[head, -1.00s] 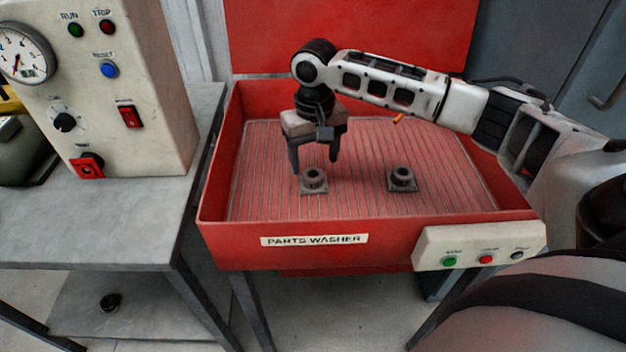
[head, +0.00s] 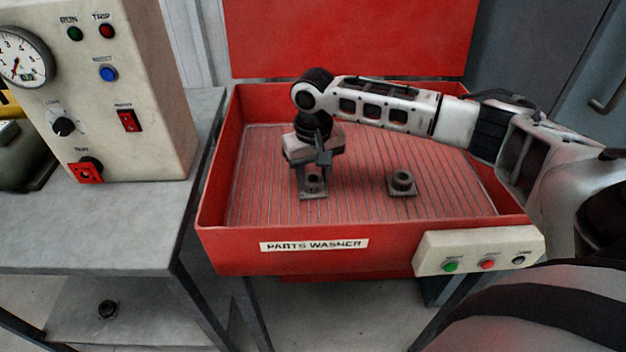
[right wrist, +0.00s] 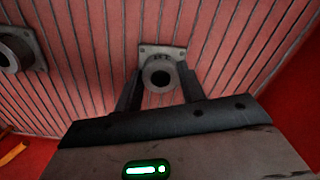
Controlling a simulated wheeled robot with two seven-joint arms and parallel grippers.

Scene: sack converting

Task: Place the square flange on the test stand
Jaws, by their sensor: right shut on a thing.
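A dark grey flange (head: 314,193), with a flat square-cornered plate and a raised round hub, sits on the ribbed floor of the red parts washer (head: 225,235). My right gripper (head: 312,181) points down over it, shut on its hub. In the right wrist view the flange (right wrist: 160,76) is between the two fingers, with its plate showing beyond them. A second, similar flange (head: 402,183) stands to the right in the washer, apart from the gripper. It shows at the left edge of the right wrist view (right wrist: 14,52). My left gripper is not in view.
A cream panel box (head: 150,130) with gauge, knob and switches stands on a grey bench (head: 110,225) left of the washer. A small dark part (head: 107,309) lies on the lower shelf. The washer's walls and its cream button box (head: 480,252) edge the tray.

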